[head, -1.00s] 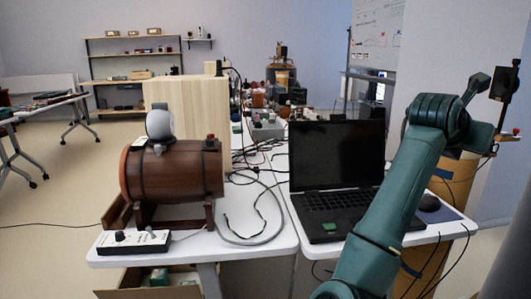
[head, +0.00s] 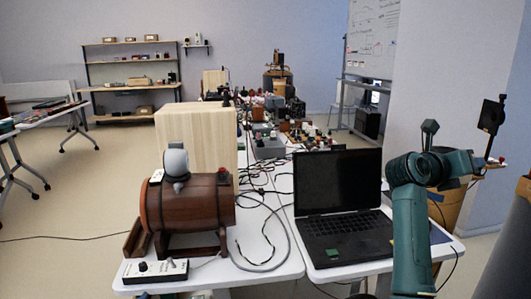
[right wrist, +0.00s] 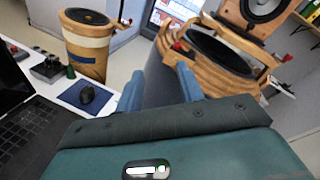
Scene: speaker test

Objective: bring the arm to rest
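My right arm, in teal, rises from the bottom right of the head view, in front of the table's right end. It bends at a joint just right of the laptop (head: 340,190). The right gripper's fingers are hard to make out there. In the right wrist view my right gripper (right wrist: 158,88) shows two blue fingers standing apart, with nothing visibly held between them. A dark grey surface shows behind the gap. My left arm and gripper are not in view.
A wooden barrel (head: 190,208) on a stand and a white control box (head: 156,271) are on the white table (head: 276,277). Round speaker cabinets (right wrist: 86,48) (right wrist: 208,62) stand beyond the table. Cables lie loose on the tabletop.

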